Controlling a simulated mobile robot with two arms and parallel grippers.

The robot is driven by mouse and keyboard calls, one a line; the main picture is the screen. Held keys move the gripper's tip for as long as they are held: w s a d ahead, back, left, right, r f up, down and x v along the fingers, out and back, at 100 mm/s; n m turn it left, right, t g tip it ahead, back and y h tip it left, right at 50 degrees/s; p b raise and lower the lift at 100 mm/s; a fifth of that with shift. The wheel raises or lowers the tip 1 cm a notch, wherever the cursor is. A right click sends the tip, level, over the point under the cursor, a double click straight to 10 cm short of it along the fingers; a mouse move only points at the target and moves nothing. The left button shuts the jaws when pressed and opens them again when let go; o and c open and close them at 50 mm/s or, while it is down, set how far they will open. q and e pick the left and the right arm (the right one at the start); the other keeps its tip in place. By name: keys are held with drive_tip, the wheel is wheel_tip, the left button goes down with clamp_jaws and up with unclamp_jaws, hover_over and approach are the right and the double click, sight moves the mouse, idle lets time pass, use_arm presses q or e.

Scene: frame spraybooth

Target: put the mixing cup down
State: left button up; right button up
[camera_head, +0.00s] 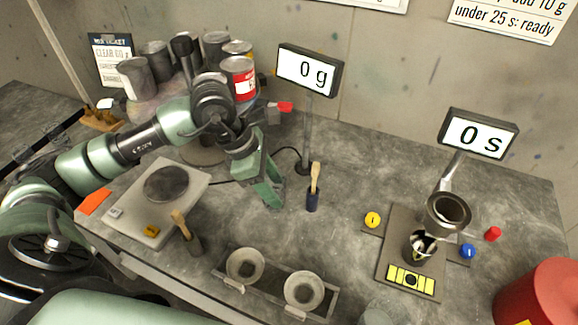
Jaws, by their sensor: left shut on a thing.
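My left gripper (268,190) points down over the bench, to the right of the scale (125,223) and left of the brush in the dark blue holder. Its green fingers are closed, and the mixing cup in its grip is largely hidden by the fingers and wrist. How far the cup is above the bench cannot be told. The scale has a bare round dark pan (166,184), and its display (309,70) reads 0 g. My right gripper is not in view.
Metal cans (240,78) and cups stand at the back left. A brush (314,187) stands near the display post. A tray (268,292) with two grey cups is in front. At right are a timer (478,134) reading 0 s and a cup stand (397,262). The bench's middle is clear.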

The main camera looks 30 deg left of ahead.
use_arm(q)
drive_tip(key=w+p, duration=0.3)
drive_tip(key=w, duration=0.8)
drive_tip(key=shift+a+f+p, duration=0.15)
drive_tip(key=shift+f+p, duration=0.7)
drive_tip(key=shift+f, duration=0.9)
drive_tip(key=shift+a+f+p, duration=0.15)
drive_tip(key=shift+f+p, duration=0.65)
drive_tip(key=shift+f, duration=1)
drive_tip(key=shift+f+b, duration=0.15)
drive_tip(key=shift+b, duration=0.2)
drive_tip(key=o, duration=1.3)
